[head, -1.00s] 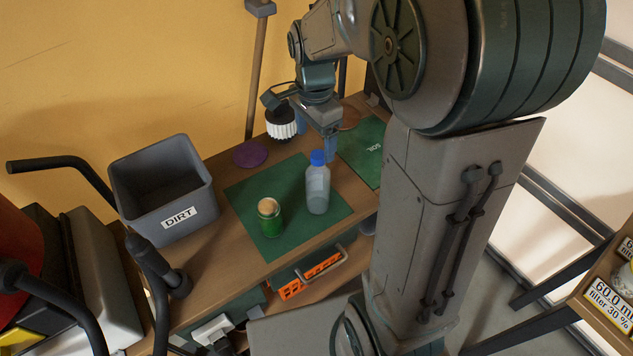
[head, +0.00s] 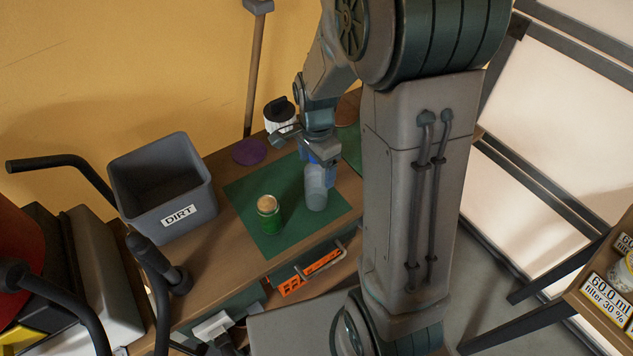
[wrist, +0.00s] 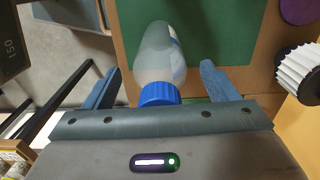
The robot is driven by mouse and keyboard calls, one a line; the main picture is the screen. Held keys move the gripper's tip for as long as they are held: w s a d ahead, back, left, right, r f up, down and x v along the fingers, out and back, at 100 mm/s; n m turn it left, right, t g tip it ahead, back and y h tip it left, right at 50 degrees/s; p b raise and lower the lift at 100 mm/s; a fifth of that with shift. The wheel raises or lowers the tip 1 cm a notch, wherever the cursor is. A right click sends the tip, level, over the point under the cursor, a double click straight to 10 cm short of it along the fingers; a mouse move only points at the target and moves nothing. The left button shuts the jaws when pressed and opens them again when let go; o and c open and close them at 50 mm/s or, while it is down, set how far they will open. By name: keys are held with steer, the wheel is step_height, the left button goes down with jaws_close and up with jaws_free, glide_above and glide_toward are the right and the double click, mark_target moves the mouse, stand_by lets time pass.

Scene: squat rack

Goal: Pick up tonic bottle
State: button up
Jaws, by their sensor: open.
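A translucent pale bottle (head: 316,190) with a blue cap stands upright on the green mat (head: 262,241); no readable label shows. It also appears in the wrist view (wrist: 160,55), with its blue cap (wrist: 159,94) close to the gripper's palm. My gripper (head: 322,157) is above the bottle at its cap and upper part, hiding most of the cap in the head view. In the wrist view my gripper (wrist: 160,72) is open, one blue finger on each side of the bottle, with visible gaps.
A green jar with a cork-coloured lid (head: 268,215) stands left of the bottle. A grey DIRT bin (head: 162,185), a purple disc (head: 250,152) and a black-and-white ribbed object (head: 280,116) are also on the wooden bench. A wooden handle leans at the back wall.

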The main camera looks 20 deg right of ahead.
steer(key=c, duration=1.3)
steer(key=shift+c, duration=0.2)
